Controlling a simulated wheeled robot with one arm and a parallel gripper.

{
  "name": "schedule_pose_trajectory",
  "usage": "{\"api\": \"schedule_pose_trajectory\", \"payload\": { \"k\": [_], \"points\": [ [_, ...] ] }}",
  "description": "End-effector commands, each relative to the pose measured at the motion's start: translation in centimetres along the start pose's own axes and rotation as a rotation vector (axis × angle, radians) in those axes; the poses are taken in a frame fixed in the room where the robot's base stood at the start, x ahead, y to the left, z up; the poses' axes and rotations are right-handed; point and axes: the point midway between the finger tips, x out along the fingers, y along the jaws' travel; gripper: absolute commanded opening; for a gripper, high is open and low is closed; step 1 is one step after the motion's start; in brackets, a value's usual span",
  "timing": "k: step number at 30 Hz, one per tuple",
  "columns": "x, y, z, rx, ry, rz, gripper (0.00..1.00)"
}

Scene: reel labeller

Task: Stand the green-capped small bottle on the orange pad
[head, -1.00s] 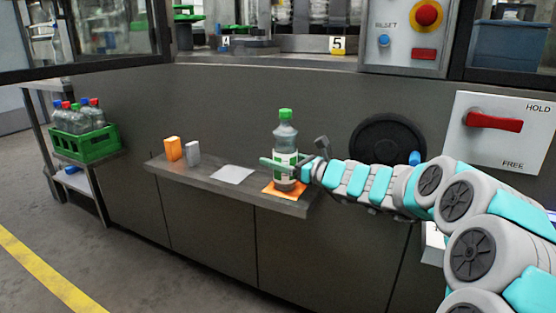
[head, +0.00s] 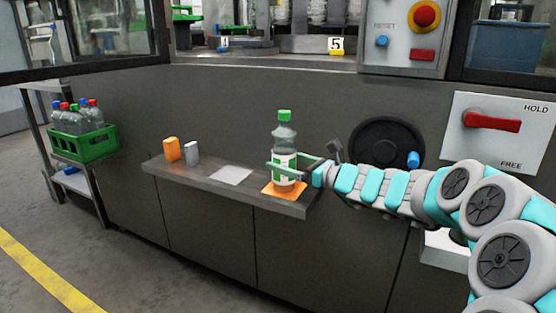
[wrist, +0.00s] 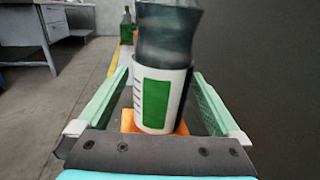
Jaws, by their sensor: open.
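The green-capped small bottle (head: 284,150) stands upright on the orange pad (head: 284,190) at the right part of the shelf. Its white label with a green patch (wrist: 158,100) fills the middle of the wrist view, and its cap is out of that view. My gripper (head: 286,167) reaches in from the right at label height. Its two fingers lie on either side of the bottle, with a gap to the bottle visible on both sides in the wrist view (wrist: 157,100). The gripper is open. Part of the orange pad (wrist: 128,121) shows under the bottle.
The grey shelf (head: 205,178) also carries an orange block (head: 171,149), a grey block (head: 191,153) and a white pad (head: 231,175). A green crate of bottles (head: 84,143) stands at left. The machine panel is close behind. A black round wheel with a blue knob (head: 413,159) is right of the shelf.

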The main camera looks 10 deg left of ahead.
Motion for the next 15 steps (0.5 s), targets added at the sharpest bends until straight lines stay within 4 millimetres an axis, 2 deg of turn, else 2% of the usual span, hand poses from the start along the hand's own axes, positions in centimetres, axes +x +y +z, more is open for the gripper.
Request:
{"api": "schedule_pose_trajectory", "payload": {
  "k": [1, 6, 12, 15],
  "points": [
    [-1.2, -0.2, 0.1, 0.001, -0.002, -0.004, 1.0],
    [-4.7, -0.2, 0.1, 0.001, -0.001, -0.004, 1.0],
    [-7.6, -0.1, 0.0, 0.0, 0.001, -0.003, 1.0],
    [-8.3, -0.1, 0.0, 0.0, 0.001, -0.003, 1.0]
  ]
}}
